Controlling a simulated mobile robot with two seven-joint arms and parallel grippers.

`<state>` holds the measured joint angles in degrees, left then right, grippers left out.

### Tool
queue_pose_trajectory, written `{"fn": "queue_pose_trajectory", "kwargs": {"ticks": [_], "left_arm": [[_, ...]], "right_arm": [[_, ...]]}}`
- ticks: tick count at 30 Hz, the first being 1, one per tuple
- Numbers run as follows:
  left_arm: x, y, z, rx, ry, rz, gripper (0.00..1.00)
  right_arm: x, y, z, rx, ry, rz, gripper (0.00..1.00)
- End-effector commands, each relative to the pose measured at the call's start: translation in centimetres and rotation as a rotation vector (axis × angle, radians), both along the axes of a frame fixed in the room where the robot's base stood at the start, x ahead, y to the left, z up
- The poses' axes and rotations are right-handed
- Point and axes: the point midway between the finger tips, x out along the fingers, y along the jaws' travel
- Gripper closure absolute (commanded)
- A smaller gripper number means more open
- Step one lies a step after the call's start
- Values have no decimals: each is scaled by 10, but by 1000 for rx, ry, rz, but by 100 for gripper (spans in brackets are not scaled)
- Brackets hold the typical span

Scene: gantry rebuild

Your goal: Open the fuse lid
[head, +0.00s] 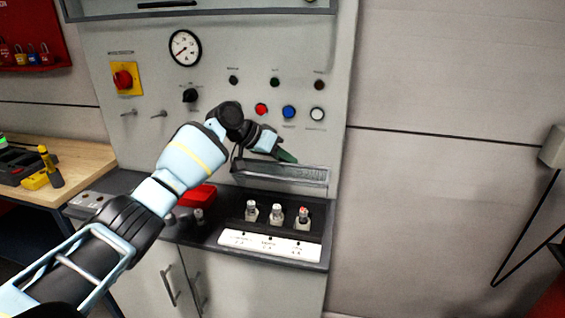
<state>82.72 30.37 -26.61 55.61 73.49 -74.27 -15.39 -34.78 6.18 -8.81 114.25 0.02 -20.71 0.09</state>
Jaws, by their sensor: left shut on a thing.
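The fuse lid (300,175) is a see-through, dark-edged cover at the back of the dark console ledge. It stands raised behind the fuses, near the panel face. Three fuses (276,214) stand uncovered in a row in front of it. My left gripper (287,157) reaches in from the left and is shut on the lid near its upper edge. The exact contact is too small to see clearly. My right gripper is not in view.
The grey panel carries a gauge (185,47), a red-and-yellow main switch (124,78) and several buttons and lamps (289,112) above the lid. A white label strip (270,245) lies along the ledge front. A wooden bench (85,165) with tools stands at left.

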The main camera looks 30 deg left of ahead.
Motion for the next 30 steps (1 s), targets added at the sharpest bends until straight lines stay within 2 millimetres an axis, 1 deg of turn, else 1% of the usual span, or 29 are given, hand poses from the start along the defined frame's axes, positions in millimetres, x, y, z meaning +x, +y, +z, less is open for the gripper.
{"fn": "queue_pose_trajectory", "kwargs": {"ticks": [9,25,26,27,30], "left_arm": [[8,5,-4,2,0,8,100],[9,5,-6,4,1,8,100],[9,5,-6,4,1,8,72],[9,5,-5,4,1,8,66],[8,4,-5,3,1,6,55]], "right_arm": [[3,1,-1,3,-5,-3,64],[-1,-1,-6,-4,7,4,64],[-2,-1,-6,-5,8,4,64],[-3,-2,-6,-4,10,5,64],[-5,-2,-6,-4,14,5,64]]}}
